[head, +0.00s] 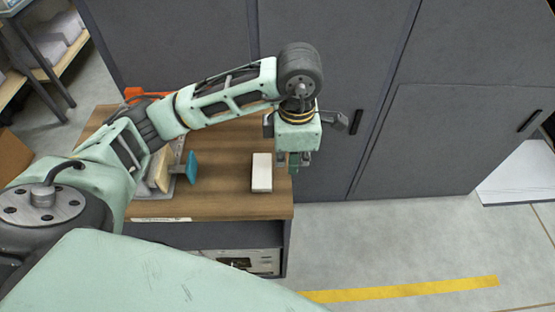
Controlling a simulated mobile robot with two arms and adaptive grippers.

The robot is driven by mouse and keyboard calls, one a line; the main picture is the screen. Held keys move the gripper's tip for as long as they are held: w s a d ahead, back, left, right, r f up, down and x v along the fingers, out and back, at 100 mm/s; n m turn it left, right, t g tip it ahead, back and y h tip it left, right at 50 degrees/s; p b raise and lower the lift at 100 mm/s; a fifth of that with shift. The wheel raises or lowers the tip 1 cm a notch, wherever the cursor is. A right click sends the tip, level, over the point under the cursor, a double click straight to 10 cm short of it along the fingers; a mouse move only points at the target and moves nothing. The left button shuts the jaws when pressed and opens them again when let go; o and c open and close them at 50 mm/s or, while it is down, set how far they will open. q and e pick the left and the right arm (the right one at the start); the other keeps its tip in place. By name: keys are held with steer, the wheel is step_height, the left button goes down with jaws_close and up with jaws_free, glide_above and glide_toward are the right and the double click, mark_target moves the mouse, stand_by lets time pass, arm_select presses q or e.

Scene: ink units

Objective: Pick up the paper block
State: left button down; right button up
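The paper block (262,173) is a small white upright-looking block near the right edge of the wooden tabletop (225,197). My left gripper (293,162) points down just to the right of the block, by the table's right edge. Its fingers look apart, and the paper block is not between them. A small dark green piece shows between the fingertips; I cannot tell what it is. My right gripper is not in view.
A blue-handled tool (191,167) and a wooden piece in a grey holder (160,170) stand left of the block, partly behind my arm. An orange item (140,93) lies at the back. Grey cabinets (345,60) stand close behind; the floor (400,240) to the right is clear.

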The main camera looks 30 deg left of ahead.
arm_select(q)
steer(key=shift+s+d+r, duration=0.1)
steer(key=shift+d+r, duration=0.2)
steer(key=shift+d, duration=0.15)
steer(key=c, duration=2.5)
jaws_free()
steer(key=shift+c, duration=0.2)
steer(key=o, duration=2)
steer(key=shift+r, duration=0.1)
